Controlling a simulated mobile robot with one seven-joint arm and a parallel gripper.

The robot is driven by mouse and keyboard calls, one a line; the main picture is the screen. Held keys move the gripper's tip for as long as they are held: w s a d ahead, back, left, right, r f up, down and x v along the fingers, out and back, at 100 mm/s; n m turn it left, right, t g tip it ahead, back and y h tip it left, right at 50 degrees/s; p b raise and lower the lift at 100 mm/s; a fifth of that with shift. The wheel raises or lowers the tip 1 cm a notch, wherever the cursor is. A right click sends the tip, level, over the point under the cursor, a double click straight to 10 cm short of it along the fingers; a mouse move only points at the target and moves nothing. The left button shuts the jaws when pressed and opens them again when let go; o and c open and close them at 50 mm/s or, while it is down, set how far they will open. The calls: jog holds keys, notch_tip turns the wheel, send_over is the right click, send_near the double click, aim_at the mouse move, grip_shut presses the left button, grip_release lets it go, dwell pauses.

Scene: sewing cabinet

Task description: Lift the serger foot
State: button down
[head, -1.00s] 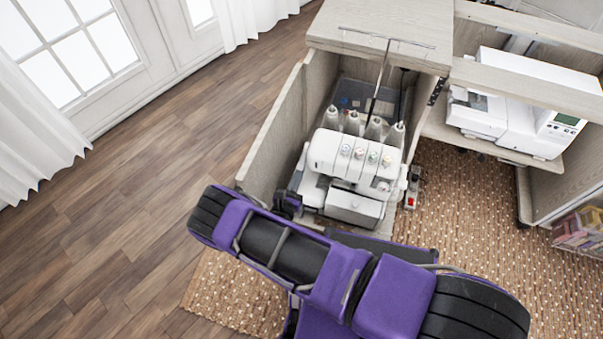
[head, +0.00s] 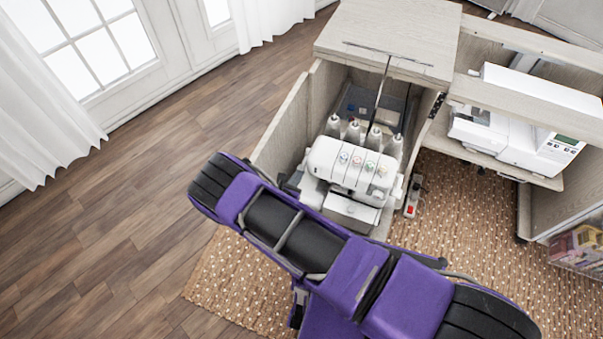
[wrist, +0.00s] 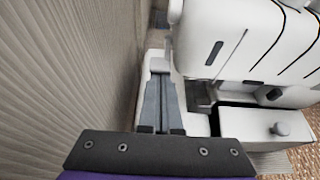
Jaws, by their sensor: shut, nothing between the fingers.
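The white serger (head: 350,162) stands in the cabinet's left bay, with thread cones behind it and coloured dials on its front. In the wrist view, the serger's white body (wrist: 235,45) fills the upper right, with its lower front bed (wrist: 265,130) below. The presser foot cannot be made out clearly; it seems hidden in the gap between body and bed. My gripper (wrist: 162,100) is shut and empty, its grey fingers together beside the serger's left side, between it and the cabinet wall. In the head view my purple arm hides most of the gripper.
The cabinet's left side wall (wrist: 70,75) is close to the left of my gripper. A red-buttoned switch box (head: 412,197) lies right of the serger. Another white sewing machine (head: 520,125) sits on the right shelf. Wood floor (head: 120,250) is open to the left.

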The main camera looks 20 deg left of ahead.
aim_at(299, 169)
notch_tip(299, 169, up, 3)
jog(key=g+p, duration=0.2)
jog(key=shift+w+f+g+p, duration=0.2)
jog(key=shift+g+p, duration=0.1)
jog(key=shift+p, duration=0.1)
jog(key=shift+s+f+b, duration=0.15)
jog(key=shift+f+b, duration=0.2)
jog(key=shift+f, duration=0.05)
jog(key=shift+r, duration=0.1)
jog(key=shift+r+p, duration=0.55)
jog(key=shift+r, duration=0.15)
